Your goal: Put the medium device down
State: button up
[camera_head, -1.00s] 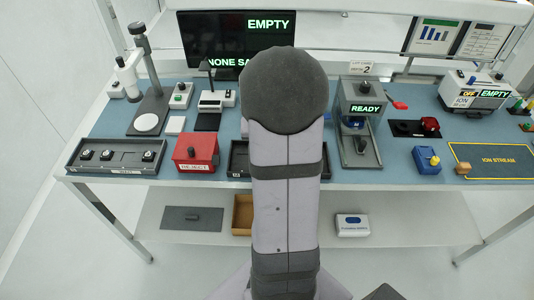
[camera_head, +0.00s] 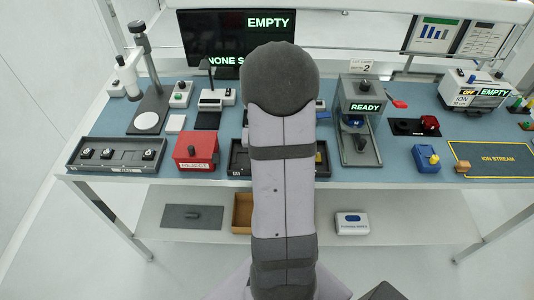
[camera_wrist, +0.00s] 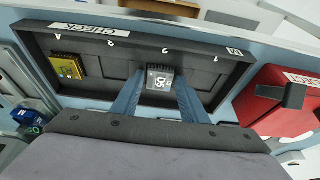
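In the head view this tray (camera_head: 234,172) is partly behind my arm, and the gripper and held device are hidden. A gold device (camera_wrist: 66,67) sits in the tray near the number 4.
A red REJECT box (camera_head: 195,150) stands left of the tray. The READY station (camera_head: 360,107), with a blue part marked M, stands to its right. Another tray with several devices (camera_head: 115,170) is at the far left. An ION STREAM mat (camera_head: 500,168) lies far right.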

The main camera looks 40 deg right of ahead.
jog(key=shift+o, duration=0.6)
jog(key=shift+r, duration=0.15)
jog(key=shift+r, duration=0.45)
jog(key=b+v, duration=0.1)
jog(key=v, duration=1)
jog(key=shift+s, duration=0.2)
jog(key=shift+a+r, duration=0.1)
jog(key=shift+a, duration=0.05)
jog(key=s+a+f+n+g+y, duration=0.1)
jog(key=s+a+f+n, duration=0.1)
jog(key=a, duration=0.6)
jog(key=s+a+f+n+g+y, duration=0.1)
jog(key=s+a+f+n, duration=0.2)
jog(key=a, duration=0.5)
jog(key=s+a+f+n, duration=0.2)
jog(key=a+n, duration=0.2)
jog(key=a, duration=0.4)
jog(key=shift+s+f+g+y, duration=0.2)
jog(key=shift+f+g+y, duration=0.05)
jog(key=shift+g+y, duration=0.15)
jog(key=shift+a, duration=0.15)
